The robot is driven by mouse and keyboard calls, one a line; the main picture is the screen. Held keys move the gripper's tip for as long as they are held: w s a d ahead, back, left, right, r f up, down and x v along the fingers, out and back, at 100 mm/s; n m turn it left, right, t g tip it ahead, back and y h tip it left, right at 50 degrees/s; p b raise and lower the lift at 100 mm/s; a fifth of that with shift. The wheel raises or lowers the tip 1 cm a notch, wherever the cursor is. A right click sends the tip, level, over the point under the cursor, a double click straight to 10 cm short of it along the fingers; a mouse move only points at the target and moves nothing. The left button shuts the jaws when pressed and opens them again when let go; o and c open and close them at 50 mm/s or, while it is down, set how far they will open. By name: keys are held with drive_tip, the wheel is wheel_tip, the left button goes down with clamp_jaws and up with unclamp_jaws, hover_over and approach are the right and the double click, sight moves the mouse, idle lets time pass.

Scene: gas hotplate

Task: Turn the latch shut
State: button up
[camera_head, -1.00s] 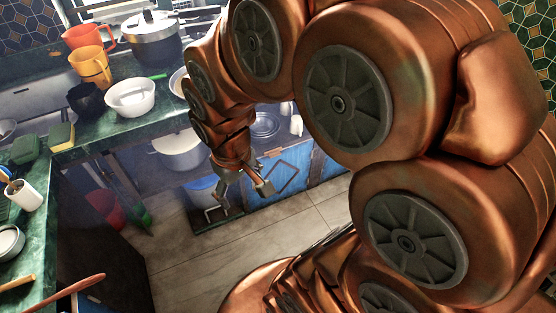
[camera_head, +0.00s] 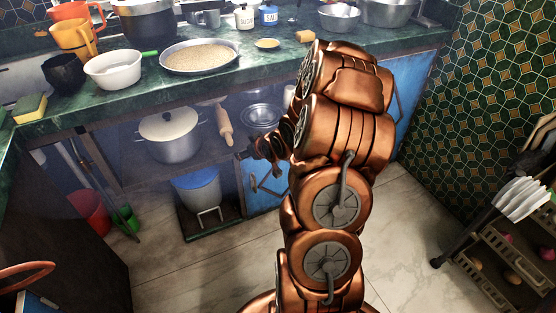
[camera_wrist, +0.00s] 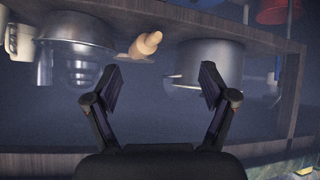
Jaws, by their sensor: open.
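I cannot make out a latch in either view. In the head view, blue cabinet doors (camera_head: 262,192) under the counter are partly hidden behind my arm. My gripper (camera_wrist: 160,82) is open and empty in the wrist view, its two dark fingers spread apart. Beyond it is the open cabinet shelf, seen upside down. A rolling pin (camera_wrist: 147,44) appears between the fingers, and a pale pot (camera_wrist: 210,62) lies beyond the right finger.
The green counter (camera_head: 130,95) carries a wide pan (camera_head: 200,56), a white bowl (camera_head: 113,69) and orange jugs (camera_head: 74,38). Red (camera_head: 90,209) and green containers are at left; a rack (camera_head: 500,260) is at right. Tiled floor lies between.

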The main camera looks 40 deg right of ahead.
drive_tip(key=s+d+f+m+t+h+b, duration=0.2)
drive_tip(key=d+f+t+b, duration=0.1)
drive_tip(key=d+f+b, duration=0.3)
drive_tip(key=s+d+f+m+t+h+b, duration=0.2)
drive_tip(key=s+d+f+t+b, duration=0.15)
drive_tip(key=d+f, duration=0.4)
drive_tip(key=b+x, duration=0.2)
drive_tip(key=x, duration=0.6)
drive_tip(key=shift+w+r+b, duration=0.35)
drive_tip(key=shift+r+b, duration=0.05)
drive_tip(key=shift+r, duration=0.1)
drive_tip(key=c, duration=1.2)
drive_tip(key=shift+o, duration=0.2)
